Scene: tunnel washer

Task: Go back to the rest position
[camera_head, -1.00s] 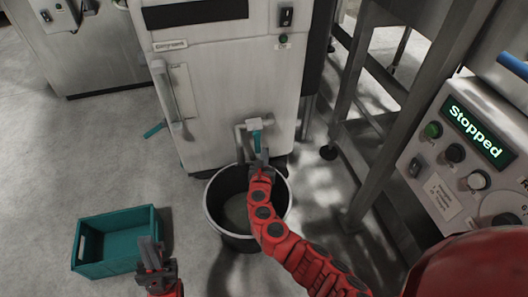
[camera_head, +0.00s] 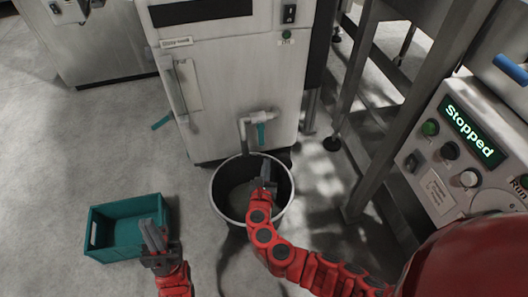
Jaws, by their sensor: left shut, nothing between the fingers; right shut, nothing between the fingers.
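My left gripper (camera_head: 154,236) is shut and empty, in front of the right side of a teal crate (camera_head: 100,212) on the floor. My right gripper (camera_head: 265,172) is shut and empty, over the right part of a dark bucket (camera_head: 217,203), below and apart from the tap. The tap (camera_head: 258,118) has a teal handle and sticks out of the white cabinet (camera_head: 225,75). My red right arm comes in from the lower right.
A control panel (camera_head: 455,150) at the right reads "Stopped" and has knobs and buttons. A metal frame (camera_head: 370,100) stands between it and the cabinet. A teal item (camera_head: 161,122) shows beside the cabinet's left side. The floor between crate and bucket is clear.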

